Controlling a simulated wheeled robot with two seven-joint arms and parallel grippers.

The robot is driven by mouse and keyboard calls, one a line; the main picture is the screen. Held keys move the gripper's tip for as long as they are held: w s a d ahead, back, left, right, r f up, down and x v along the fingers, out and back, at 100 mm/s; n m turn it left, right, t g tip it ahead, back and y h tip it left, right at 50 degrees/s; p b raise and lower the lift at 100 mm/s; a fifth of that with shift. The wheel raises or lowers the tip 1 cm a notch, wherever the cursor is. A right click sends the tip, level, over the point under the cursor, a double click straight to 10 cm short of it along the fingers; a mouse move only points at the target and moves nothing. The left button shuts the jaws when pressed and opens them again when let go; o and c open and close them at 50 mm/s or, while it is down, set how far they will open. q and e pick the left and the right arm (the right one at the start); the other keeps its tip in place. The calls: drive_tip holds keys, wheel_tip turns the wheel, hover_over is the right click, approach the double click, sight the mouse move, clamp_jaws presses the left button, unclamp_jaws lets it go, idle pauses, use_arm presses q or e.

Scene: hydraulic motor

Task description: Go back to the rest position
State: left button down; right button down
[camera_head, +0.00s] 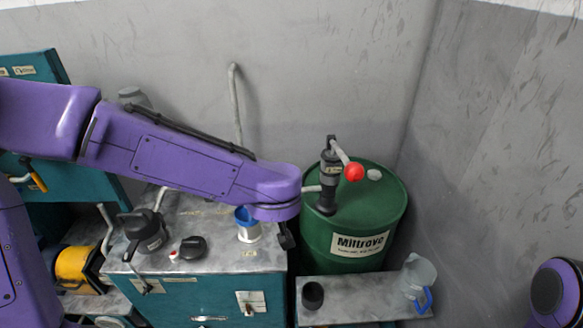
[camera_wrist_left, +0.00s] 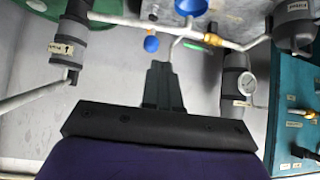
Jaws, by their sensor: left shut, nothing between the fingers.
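My left arm reaches across the head view from the left, over the metal-topped cabinet. Its left gripper (camera_head: 286,237) hangs at the arm's end, mostly hidden, near the left side of the green barrel (camera_head: 330,243). In the left wrist view the left gripper (camera_wrist_left: 162,80) has its dark fingers together, with nothing between them. My right gripper is not in view; a purple part, seemingly of my right arm, shows at the bottom right edge of the head view.
A hand pump with a red knob (camera_head: 354,172) stands on the barrel. A clear jug with a blue handle (camera_head: 418,276) and a dark cup (camera_head: 313,295) stand on a low bench. A blue-topped container (camera_head: 248,228) is close under my arm. Pipes and a gauge (camera_wrist_left: 246,84) show in the wrist view.

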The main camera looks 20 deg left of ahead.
use_arm(q)
drive_tip(key=s+a+f+n+b, duration=0.1)
drive_tip(key=s+f+b, duration=0.1)
drive_tip(key=f, duration=0.8)
drive_tip(key=s+a+f+n+b, duration=0.1)
drive_tip(key=s+a+f+b, duration=0.1)
drive_tip(key=f, duration=0.8)
drive_tip(key=s+a+f+n+b, duration=0.1)
drive_tip(key=s+f+n+b, duration=0.1)
drive_tip(key=f, duration=0.8)
drive_tip(key=shift+a+f+h+b, duration=0.15)
drive_tip(key=shift+a+h+b, duration=0.25)
drive_tip(key=shift+b, duration=0.4)
drive_tip(key=s+a+f+m+g+b, duration=0.1)
drive_tip(key=s+f+g+b, duration=0.1)
drive_tip(key=s+f, duration=0.7)
drive_tip(key=s+a+f+m+g+b, duration=0.2)
drive_tip(key=s+f+b, duration=0.1)
drive_tip(key=s+f, duration=0.6)
drive_tip(key=s, duration=0.3)
drive_tip(key=shift+a+f+g, duration=0.3)
drive_tip(key=shift+f+g, duration=0.1)
